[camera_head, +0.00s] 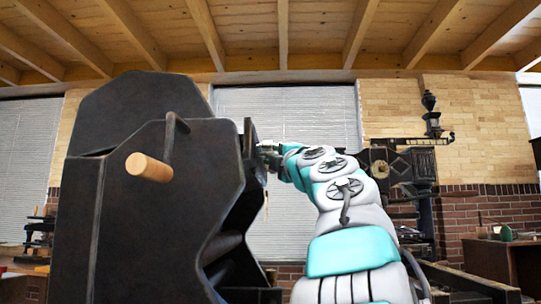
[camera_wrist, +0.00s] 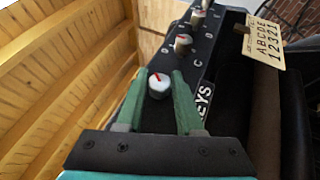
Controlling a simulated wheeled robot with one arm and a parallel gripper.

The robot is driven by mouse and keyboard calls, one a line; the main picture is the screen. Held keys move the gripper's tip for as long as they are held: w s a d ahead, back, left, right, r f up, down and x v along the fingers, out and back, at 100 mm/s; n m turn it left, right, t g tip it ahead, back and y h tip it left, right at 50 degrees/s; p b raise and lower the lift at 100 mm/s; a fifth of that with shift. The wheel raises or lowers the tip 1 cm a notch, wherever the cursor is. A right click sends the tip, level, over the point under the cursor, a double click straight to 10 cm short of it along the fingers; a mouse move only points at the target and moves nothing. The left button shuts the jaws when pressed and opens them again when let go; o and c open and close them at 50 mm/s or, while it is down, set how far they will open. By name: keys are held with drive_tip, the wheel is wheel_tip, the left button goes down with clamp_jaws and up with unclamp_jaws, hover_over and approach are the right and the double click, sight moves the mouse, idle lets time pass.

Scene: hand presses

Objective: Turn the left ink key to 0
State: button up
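A white-topped ink key (camera_wrist: 159,87) with a red pointer mark stands on a dark panel in the wrist view. It is the nearest of a row of similar keys. The mark slants toward the upper left; the scale around the key is hidden or too small to read. My gripper (camera_wrist: 160,76) has its two green fingers on either side of this key. They look apart, with thin gaps beside the knob; contact is not clear. In the head view my gripper (camera_head: 266,150) reaches the right side of the large dark press (camera_head: 150,215), its fingertips largely hidden.
More keys (camera_wrist: 183,44) run up the panel, the closest just beyond my fingertips. A cream plate (camera_wrist: 264,42) with letters and digits is at the right. A wooden handle (camera_head: 149,167) sticks out of the press. Another ornate press (camera_head: 412,165) stands behind my arm.

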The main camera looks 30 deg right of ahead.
clamp_jaws()
drive_tip(key=shift+f+b, duration=0.15)
drive_tip(key=shift+b, duration=0.25)
